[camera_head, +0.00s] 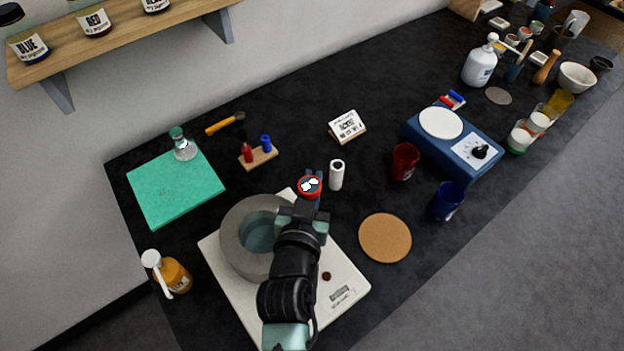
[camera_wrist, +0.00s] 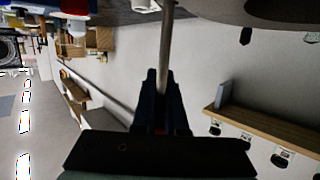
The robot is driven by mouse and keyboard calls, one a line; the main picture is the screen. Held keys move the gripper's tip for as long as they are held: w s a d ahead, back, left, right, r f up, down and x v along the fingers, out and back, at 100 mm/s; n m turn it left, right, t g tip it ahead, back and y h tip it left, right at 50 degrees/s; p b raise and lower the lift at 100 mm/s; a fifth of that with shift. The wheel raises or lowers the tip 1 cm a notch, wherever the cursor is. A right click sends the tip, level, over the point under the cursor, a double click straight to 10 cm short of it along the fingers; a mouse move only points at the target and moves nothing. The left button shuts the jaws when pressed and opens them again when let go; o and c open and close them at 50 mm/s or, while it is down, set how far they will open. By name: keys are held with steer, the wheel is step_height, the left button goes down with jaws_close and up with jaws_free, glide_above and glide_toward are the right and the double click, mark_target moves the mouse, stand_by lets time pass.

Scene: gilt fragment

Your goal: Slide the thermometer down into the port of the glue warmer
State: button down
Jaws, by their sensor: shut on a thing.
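The glue warmer (camera_head: 231,246) is a thick grey round pot with a dark hollow, on a cream base plate. The thermometer has a red-rimmed dial (camera_head: 310,187) with a white face, just above the warmer's far right side in the head view. Its thin grey stem (camera_wrist: 167,45) runs up from between the fingers in the wrist view. My gripper (camera_wrist: 161,90) is shut on the thermometer. My arm covers the right part of the pot in the head view. I cannot make out the port; the stem's tip is out of sight.
A cork mat (camera_head: 385,238), red cup (camera_head: 405,161) and blue cup (camera_head: 447,201) are further right. A green mat (camera_head: 168,190) and amber pump bottle (camera_head: 172,277) are left.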

steer(key=shift+f+b, duration=1.35)
steer(key=shift+f, duration=0.05)
steer(key=c, duration=0.9)
jaws_free()
steer(key=shift+b+v, duration=1.1)
steer(key=shift+v, duration=5.4)
steer(key=shift+w, duration=0.1)
